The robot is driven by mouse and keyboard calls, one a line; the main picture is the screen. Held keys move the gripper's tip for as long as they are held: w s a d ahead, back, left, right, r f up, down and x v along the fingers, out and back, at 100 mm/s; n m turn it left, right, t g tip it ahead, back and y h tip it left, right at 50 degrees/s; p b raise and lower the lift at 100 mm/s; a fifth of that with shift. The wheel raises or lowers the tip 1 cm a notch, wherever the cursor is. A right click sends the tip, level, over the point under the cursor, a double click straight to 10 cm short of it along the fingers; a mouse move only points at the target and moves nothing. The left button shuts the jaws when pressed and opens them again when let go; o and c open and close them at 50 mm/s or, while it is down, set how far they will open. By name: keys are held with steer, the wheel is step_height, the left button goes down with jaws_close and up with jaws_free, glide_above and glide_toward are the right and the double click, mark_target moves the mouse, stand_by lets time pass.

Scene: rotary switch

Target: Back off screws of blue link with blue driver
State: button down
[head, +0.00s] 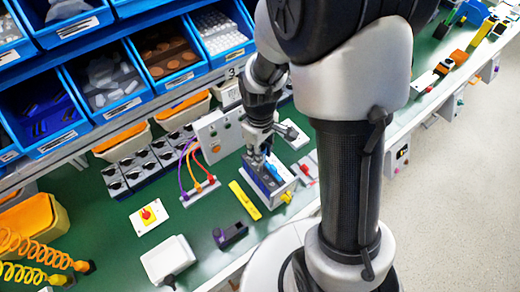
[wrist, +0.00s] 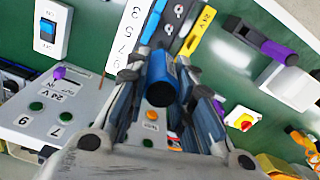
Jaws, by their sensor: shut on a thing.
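My gripper (head: 260,152) reaches down over a small box (head: 284,192) with a blue part (head: 268,174) on top, near the bench's front edge. In the wrist view, my gripper (wrist: 163,84) is shut on the blue driver (wrist: 160,76), whose rounded blue handle lies between the fingers. The driver's tip is hidden.
A yellow bar (head: 245,200) lies just left of the box. A grey panel (head: 219,136) with cables stands behind.

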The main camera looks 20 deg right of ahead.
steer(key=shift+n, duration=1)
steer(key=shift+r+p, duration=2.5)
steer(key=shift+r, duration=0.55)
steer(key=shift+f, duration=0.1)
